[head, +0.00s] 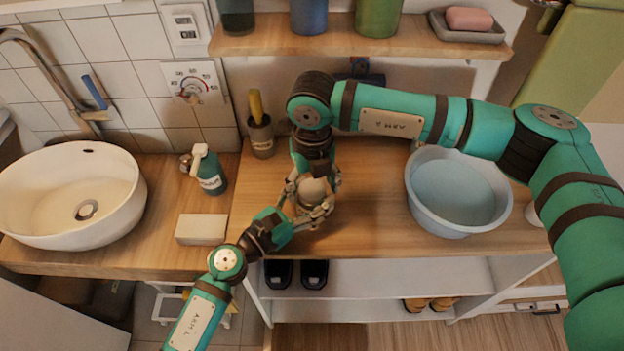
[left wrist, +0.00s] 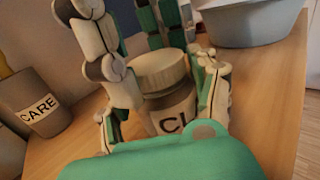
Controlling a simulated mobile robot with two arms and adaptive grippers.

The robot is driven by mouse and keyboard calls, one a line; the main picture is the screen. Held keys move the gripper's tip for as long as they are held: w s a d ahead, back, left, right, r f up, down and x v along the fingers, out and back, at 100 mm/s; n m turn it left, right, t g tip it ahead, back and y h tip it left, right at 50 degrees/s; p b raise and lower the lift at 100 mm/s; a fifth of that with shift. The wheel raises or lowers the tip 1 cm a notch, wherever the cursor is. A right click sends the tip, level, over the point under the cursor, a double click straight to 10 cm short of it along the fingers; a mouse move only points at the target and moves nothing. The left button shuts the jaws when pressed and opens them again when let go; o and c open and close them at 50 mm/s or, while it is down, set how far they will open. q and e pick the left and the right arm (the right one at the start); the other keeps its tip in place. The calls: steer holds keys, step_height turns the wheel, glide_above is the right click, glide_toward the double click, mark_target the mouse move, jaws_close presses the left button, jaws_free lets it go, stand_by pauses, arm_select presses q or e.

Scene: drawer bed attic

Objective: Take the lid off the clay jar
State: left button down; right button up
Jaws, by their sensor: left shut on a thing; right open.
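The clay jar stands on the wooden counter in the middle of the head view, largely hidden by my grippers. Its pale round lid (head: 314,191) sits on top. My left gripper (head: 308,212) comes from the front left and is shut on the jar's body, with fingers on both sides. My right gripper (head: 314,178) points down from above, open, its fingers around the lid's sides; whether they touch it I cannot tell.
A grey-blue basin (head: 457,192) stands to the right. A dark cup (head: 261,137) with a yellow-handled thing, a soap bottle (head: 208,170) and a pale block (head: 201,229) are to the left. A shelf (head: 360,42) overhangs behind. The counter between jar and basin is clear.

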steer(key=c, duration=1.3)
steer(key=shift+o, duration=0.2)
steer(key=n, duration=0.5)
steer(key=shift+n, duration=0.3)
steer(key=n, duration=0.4)
steer(key=shift+n, duration=0.3)
steer(key=o, duration=1.3)
